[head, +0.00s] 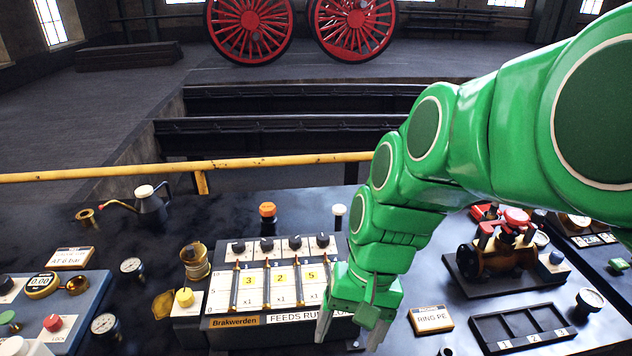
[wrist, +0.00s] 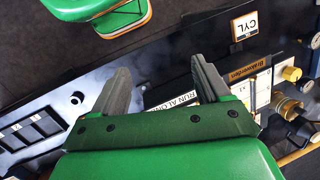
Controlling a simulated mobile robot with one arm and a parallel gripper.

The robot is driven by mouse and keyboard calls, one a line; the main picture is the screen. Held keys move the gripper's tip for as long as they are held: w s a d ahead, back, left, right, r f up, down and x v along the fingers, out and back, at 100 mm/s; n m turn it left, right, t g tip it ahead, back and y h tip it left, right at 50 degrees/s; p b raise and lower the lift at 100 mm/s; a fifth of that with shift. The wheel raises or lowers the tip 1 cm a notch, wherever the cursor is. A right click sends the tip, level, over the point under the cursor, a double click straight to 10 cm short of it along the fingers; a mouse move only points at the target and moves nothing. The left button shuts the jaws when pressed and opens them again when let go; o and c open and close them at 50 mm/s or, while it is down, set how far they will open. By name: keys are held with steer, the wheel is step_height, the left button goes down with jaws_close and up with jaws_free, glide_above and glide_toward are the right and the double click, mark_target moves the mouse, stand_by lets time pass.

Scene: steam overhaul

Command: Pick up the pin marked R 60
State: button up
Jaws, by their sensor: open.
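I cannot read the mark R 60 on anything in either view, so I cannot tell which thing is that pin. My gripper (head: 349,330) is open at the lower middle of the head view, over the right front of the lever panel. In the wrist view my gripper (wrist: 163,85) has its two fingers spread, with nothing held between them. A small dark round piece (wrist: 77,97) stands on the bench left of the fingers in the wrist view; no mark on it is readable. My gripper and arm hide part of the bench.
The lever panel (head: 220,322) has several levers and knobs. An orange-topped post (head: 267,215) and a white-topped post (head: 339,212) stand behind it. Right are a RING PE plate (head: 431,319), a numbered tray (head: 487,332) and an engine model (head: 503,252). A yellow rail (head: 110,174) runs behind.

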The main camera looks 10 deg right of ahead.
steer(key=w+a+m+y, duration=0.2)
steer(key=w+a, duration=0.1)
steer(key=w, duration=0.4)
steer(key=w+a+m+y, duration=0.3)
steer(key=w, duration=0.4)
steer(key=m+t+y, duration=0.4)
steer(key=m+t, duration=0.2)
steer(key=m, duration=0.5)
glide_above(342, 208)
steer(key=s+a, duration=0.7)
steer(key=s, duration=0.4)
step_height(342, 208, down, 5)
steer(key=w+d+f+m+t, duration=0.1)
steer(key=w+d+f+m, duration=0.1)
steer(key=d, duration=0.1)
steer(key=w+d+f+m+t, duration=0.1)
steer(key=w+d+f+m, duration=0.1)
steer(key=w+d+f, duration=0.1)
steer(key=w+d+f+m+t, duration=0.1)
steer(key=w+d+f+m, duration=0.2)
steer(key=d, duration=0.1)
steer(key=shift+d+f+t+h, duration=0.15)
steer(key=shift+d+t+h, duration=0.15)
steer(key=shift+t, duration=0.1)
steer(key=shift+x, duration=3.9)
steer(key=c, duration=1.4)
steer(key=shift+w, duration=0.1)
jaws_close()
